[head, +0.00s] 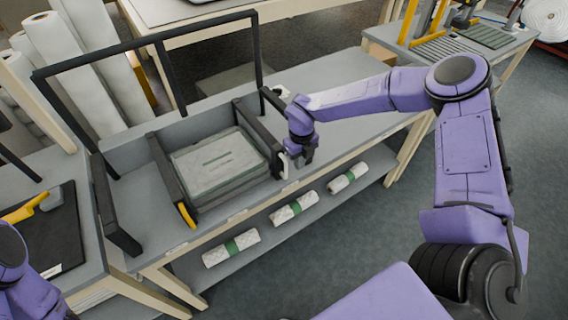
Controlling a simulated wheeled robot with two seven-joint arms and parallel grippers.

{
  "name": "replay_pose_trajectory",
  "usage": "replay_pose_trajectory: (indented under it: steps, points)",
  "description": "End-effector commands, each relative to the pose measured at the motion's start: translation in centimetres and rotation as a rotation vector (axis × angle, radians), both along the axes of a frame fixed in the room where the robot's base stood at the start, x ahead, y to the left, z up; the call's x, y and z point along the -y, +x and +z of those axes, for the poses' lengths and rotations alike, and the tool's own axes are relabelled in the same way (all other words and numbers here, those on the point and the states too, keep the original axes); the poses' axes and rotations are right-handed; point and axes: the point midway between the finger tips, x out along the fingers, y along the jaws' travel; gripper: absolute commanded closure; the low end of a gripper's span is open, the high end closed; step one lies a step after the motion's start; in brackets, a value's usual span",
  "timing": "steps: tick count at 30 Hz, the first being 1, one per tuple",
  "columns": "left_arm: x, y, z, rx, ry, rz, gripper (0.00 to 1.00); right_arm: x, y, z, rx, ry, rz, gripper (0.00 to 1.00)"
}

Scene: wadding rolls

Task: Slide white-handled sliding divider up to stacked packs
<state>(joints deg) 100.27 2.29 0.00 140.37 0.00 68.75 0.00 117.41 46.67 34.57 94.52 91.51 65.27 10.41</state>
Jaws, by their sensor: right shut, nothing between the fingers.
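A stack of grey-white packs (218,161) lies on the grey workbench between two dark upright dividers. The right divider (254,137) stands close along the right side of the stack and has a white handle (284,165) at its front end. The left divider (165,167) has a yellow handle (187,215). My right gripper (301,162) is shut and empty just right of the white handle; I cannot tell whether it touches it. Of my left arm only links show at the lower left; its gripper is out of view.
A black frame (150,40) rises over the bench (340,92). The bench top right of my right gripper is clear. Wrapped rolls (294,208) with green bands lie on the lower shelf. Tall white rolls (72,75) stand at the back left. A yellow-handled tool (24,210) lies on the left table.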

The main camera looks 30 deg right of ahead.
Motion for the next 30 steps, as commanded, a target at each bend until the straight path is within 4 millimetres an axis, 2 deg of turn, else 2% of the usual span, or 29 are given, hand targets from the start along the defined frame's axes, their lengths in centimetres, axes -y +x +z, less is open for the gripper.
replay_pose_trajectory:
  steps: [21, 30]
  points:
    - [0.0, 0.0, 6.8, 0.0, 0.0, 0.0, 1.0, 0.0, 0.1, 8.7, 0.002, 0.0, 0.0, 1.0]
    - [0.0, 0.0, 6.9, 0.0, 0.0, 0.0, 1.0, 0.0, 0.0, 8.9, 0.0, 0.0, 0.0, 1.0]
